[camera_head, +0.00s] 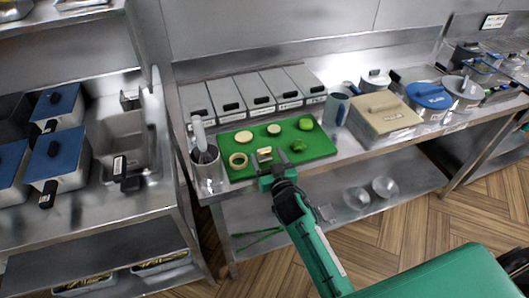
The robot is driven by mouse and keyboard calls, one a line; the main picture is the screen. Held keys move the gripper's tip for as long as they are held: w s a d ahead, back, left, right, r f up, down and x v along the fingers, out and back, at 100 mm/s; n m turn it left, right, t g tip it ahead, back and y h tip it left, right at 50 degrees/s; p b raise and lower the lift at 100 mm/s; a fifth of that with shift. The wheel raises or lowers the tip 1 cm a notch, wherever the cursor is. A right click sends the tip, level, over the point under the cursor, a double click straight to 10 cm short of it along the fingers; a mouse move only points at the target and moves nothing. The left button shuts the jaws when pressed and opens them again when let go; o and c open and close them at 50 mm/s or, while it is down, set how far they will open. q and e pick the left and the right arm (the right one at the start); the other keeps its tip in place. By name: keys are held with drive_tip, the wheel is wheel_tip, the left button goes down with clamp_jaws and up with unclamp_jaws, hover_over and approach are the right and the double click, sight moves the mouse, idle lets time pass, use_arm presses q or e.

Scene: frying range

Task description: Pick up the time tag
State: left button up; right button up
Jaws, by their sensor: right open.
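My right gripper (269,162) reaches in from the lower right and is open at the front edge of the green cutting board (296,149). A small pale and yellow piece (264,153) lies on the board just beyond its fingertips, apart from them as far as I can tell. It is too small to tell whether this is the time tag, and I see no other clear time tag. My left gripper is not in view.
Food slices (243,137) and a green pepper (297,145) lie on the board. A utensil holder (208,176) stands left, a grey jug (336,108) right. Lidded bins (229,96) line the back. A beige-lidded box (383,116) and blue-lidded pot (428,95) stand further right.

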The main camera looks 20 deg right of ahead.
sight(265, 151)
drive_tip(key=shift+w+r+p, duration=0.1)
drive_tip(key=shift+w+p, duration=0.3)
drive_tip(key=shift+w, duration=1.45)
drive_tip(key=c, duration=1.1)
drive_tip(key=shift+o, duration=0.2)
drive_tip(key=shift+r, duration=0.1)
